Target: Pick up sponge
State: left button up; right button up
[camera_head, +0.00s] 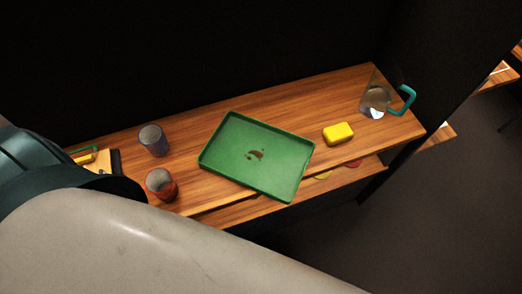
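A yellow sponge (338,133) lies on the wooden shelf (340,92), just right of a green tray (224,124). The sponge is small and blocky with rounded edges, and nothing touches it. The tray has dark brown stains on its bottom. No gripper shows in the head view. A large pale part and a dark teal part of my own body fill the lower left and hide the front left of the shelf.
A blue-grey cup (153,141) and a red cup (161,184) stand left of the tray. A clear pitcher with a teal handle (408,99) stands at the right end. A dark wall rises behind.

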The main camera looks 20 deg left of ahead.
aim_at(340, 133)
jog(key=l+u, duration=0.15)
jog(key=u, duration=0.2)
jog(key=i+l+u, duration=0.1)
jog(key=u, duration=0.25)
jog(key=l+u, duration=0.5)
jog(key=l, duration=0.45)
jog(key=k+l+u, duration=0.2)
jog(key=l, duration=0.35)
jog(key=l+u, duration=0.15)
jog(key=l, duration=0.45)
jog(key=k+l, duration=0.1)
jog(key=l, duration=0.5)
